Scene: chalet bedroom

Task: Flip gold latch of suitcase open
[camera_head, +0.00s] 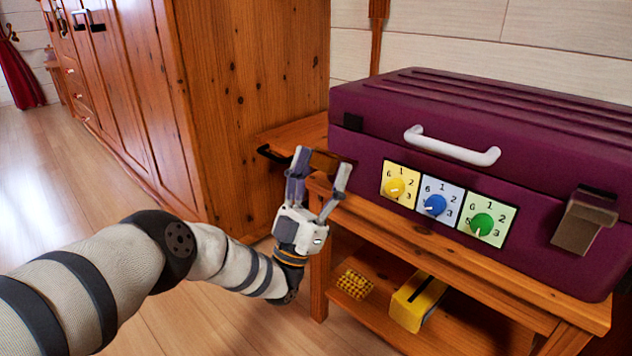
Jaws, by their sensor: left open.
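A purple suitcase (350,130) lies shut on a wooden table (480,278), with a white handle (452,146) on its front. One gold-brown latch (584,222) hangs over the seam at the right of its front. At the left of the seam is a small dark patch (353,122); no gold latch flap shows there. My left gripper (322,172) is open and empty, fingers pointing up, in front of the table's left end and left of the dials. It appears apart from the suitcase. My right gripper is not in view.
Yellow (395,187), blue (435,204) and green (482,224) numbered dials sit on the suitcase front. The lower shelf holds a yellow textured item (355,284) and a yellow box (416,301). A wooden wardrobe (245,90) stands left; floor is clear in front.

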